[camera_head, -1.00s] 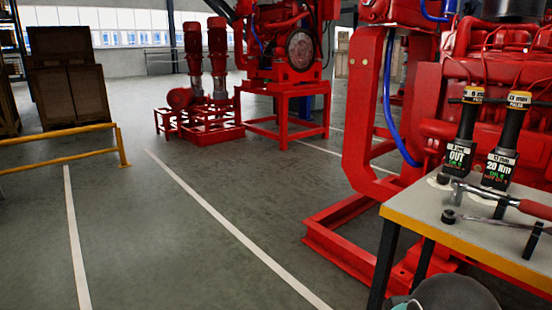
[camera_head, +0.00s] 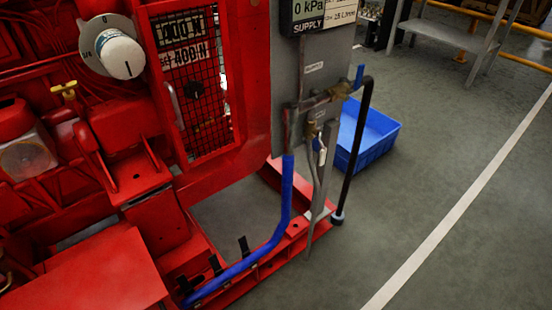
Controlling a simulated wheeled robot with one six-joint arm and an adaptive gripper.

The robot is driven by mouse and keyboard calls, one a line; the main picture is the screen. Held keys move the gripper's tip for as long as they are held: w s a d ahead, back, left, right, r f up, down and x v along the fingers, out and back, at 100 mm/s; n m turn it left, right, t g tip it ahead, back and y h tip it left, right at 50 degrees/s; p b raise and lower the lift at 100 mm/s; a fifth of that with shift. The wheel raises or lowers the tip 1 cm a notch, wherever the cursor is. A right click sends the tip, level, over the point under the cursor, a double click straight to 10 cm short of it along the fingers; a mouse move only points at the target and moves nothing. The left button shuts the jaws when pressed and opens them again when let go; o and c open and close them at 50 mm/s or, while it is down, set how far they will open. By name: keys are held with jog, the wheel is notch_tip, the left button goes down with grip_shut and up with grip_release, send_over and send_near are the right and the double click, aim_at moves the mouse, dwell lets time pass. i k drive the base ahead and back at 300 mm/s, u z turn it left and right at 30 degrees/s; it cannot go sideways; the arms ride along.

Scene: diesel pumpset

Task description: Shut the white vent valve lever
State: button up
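A small white lever (camera_head: 322,154) hangs down on a small valve at the grey panel (camera_head: 258,95), below the brass fittings of the pipework. It looks roughly in line with the thin grey tube beside it, but its exact setting is too small to tell. A blue lever (camera_head: 360,75) stands upright on the brass valve (camera_head: 341,91) above and to its right. My gripper is not in view.
A black hose (camera_head: 364,135) and a blue hose (camera_head: 287,200) run down beside the lever. A blue tray (camera_head: 372,135) sits on the floor behind. The red pumpset frame (camera_head: 215,285) fills the left. The grey floor (camera_head: 440,155) at right is clear; a grey bench (camera_head: 455,45) stands behind.

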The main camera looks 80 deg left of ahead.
aim_at(323, 152)
jog(key=u, duration=0.75)
jog(key=i, duration=0.2)
jog(key=u, duration=1.85)
